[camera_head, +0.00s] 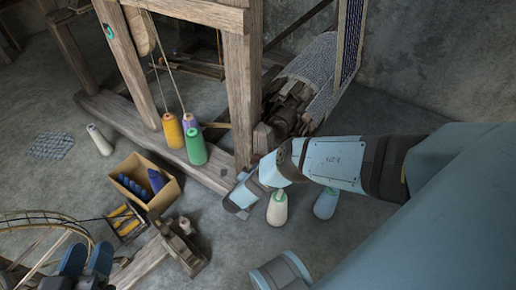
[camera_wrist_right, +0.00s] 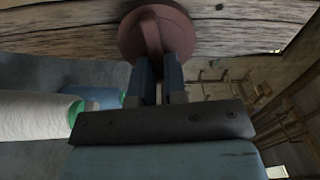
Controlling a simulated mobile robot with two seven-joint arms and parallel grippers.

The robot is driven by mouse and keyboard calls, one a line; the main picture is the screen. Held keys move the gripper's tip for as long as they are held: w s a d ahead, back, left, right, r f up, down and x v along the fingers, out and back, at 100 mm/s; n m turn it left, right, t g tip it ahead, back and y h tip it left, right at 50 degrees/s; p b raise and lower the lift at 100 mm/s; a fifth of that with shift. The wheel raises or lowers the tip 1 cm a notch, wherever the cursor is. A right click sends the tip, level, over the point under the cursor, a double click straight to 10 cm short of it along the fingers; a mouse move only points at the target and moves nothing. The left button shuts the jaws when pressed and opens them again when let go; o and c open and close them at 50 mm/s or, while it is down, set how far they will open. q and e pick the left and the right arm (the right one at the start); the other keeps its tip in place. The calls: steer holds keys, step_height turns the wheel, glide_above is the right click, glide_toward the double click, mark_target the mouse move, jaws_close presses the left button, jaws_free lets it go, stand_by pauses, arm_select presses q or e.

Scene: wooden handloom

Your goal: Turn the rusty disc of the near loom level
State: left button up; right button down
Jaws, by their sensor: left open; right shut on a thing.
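The rusty disc (camera_wrist_right: 177,34) is a round, red-brown plate on a wooden beam (camera_wrist_right: 60,30) of the near loom in the right wrist view. A raised ridge crosses it, leaning slightly in that view. My right gripper (camera_wrist_right: 158,78) is shut on the ridge's lower end. In the head view the right arm reaches to the foot of the loom post (camera_head: 242,95), and I cannot make out the disc there. My left gripper (camera_head: 87,260) is open and empty at the bottom left, by a thin hoop-like wheel (camera_head: 45,218).
A cream cone (camera_head: 277,208) and a blue cone (camera_head: 326,203) stand close under my right arm. A cardboard box (camera_head: 165,195) with yarn and a wooden stand (camera_head: 178,247) are on the left floor.

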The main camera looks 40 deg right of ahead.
steer(key=shift+f+m, duration=0.1)
steer(key=shift+m, duration=0.7)
steer(key=c, duration=1.2)
jaws_free()
steer(key=shift+o, duration=0.2)
arm_select(q)
steer(key=shift+s+d+r+n+p, duration=0.15)
steer(key=shift+r+n+p, duration=0.25)
steer(key=shift+r+p, duration=0.4)
arm_select(e)
steer(key=v, duration=1.3)
steer(key=shift+a, duration=0.4)
